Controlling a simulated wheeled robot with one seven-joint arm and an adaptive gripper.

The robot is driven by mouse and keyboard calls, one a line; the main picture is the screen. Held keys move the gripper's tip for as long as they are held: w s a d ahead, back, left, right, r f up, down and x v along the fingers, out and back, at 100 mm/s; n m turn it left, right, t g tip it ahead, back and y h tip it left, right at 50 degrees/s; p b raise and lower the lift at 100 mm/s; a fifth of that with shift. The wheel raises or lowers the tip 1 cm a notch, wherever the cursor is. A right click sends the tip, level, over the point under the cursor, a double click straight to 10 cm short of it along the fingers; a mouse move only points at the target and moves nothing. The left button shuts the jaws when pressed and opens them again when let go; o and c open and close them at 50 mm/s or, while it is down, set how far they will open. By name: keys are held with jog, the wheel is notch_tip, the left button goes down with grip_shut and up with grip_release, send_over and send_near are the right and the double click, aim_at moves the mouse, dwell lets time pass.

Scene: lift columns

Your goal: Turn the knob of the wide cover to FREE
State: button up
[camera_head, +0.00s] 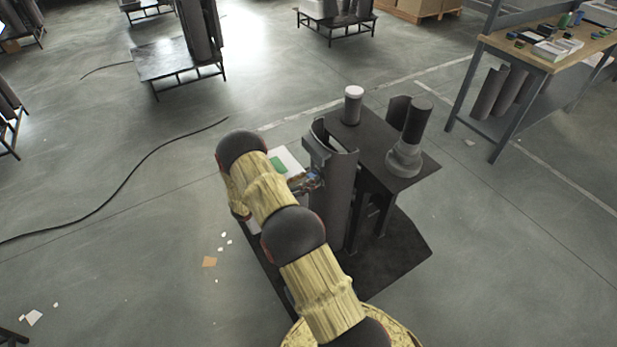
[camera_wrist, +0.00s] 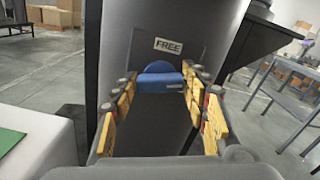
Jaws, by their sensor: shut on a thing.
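The wide cover (camera_wrist: 205,22) is a grey curved panel that fills the middle of the wrist view. A white FREE label (camera_wrist: 168,46) sits on a dark plate on it. Just below is the blue knob (camera_wrist: 161,77), with a rounded top and a wide lower part. My gripper (camera_wrist: 160,86) has its yellow-padded fingers on either side of the knob and is shut on it. Which way the knob points is hard to tell. In the head view my gripper (camera_head: 306,181) is at the left side of the grey column (camera_head: 340,195), and the knob is hidden.
A dark stand (camera_head: 375,140) carries a white-topped cylinder (camera_head: 353,105) and a grey post (camera_head: 408,140). A white surface with a green patch (camera_head: 278,164) lies beside my gripper. A workbench (camera_head: 545,60) stands at upper right. Open floor with a black cable (camera_head: 130,178) lies left.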

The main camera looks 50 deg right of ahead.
jog(key=n+p, duration=0.3)
jog(key=n, duration=0.4)
jog(key=shift+w, duration=0.15)
jog(key=shift+w+f+n+p, duration=0.1)
jog(key=shift+n+p, duration=0.25)
jog(key=shift+n, duration=1.55)
jog(key=shift+f+n+p, duration=0.1)
jog(key=shift+n+p, duration=0.25)
jog(key=shift+n, duration=1.55)
jog(key=o, duration=1.1)
jog(key=shift+c, duration=0.2)
jog(key=shift+o, duration=0.5)
jog(key=v, duration=1.2)
